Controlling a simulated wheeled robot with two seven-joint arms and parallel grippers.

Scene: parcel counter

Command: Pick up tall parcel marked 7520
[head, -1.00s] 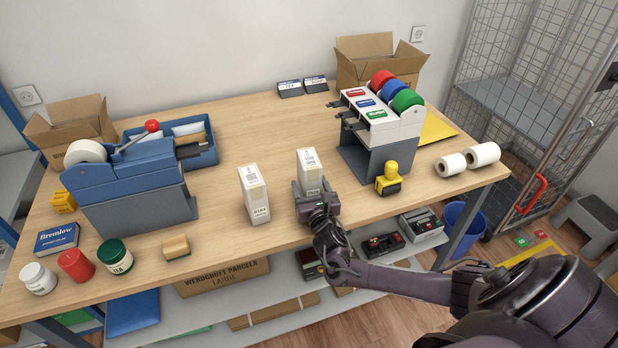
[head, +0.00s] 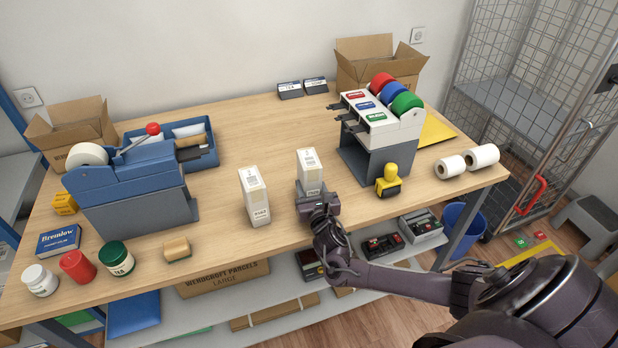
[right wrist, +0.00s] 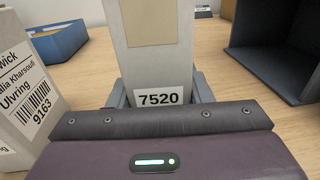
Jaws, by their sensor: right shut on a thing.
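The tall parcel marked 7520 (head: 308,170) is a white upright box near the front middle of the counter. Its number label (right wrist: 158,98) shows clearly in the right wrist view. My right gripper (head: 312,192) is shut on its lower part, with a finger on each side in the right wrist view (right wrist: 160,92). The parcel looks upright; I cannot tell whether its base touches the counter. A similar parcel marked 9163 (head: 255,197) stands upright to its left, apart from it. It also shows at the left edge of the wrist view (right wrist: 28,92). My left gripper is not in view.
A tape dispenser with coloured rolls (head: 385,125) and a yellow stamp (head: 389,181) stand to the right. A blue dispenser (head: 130,185), jars and a sponge-like block (head: 177,249) are on the left.

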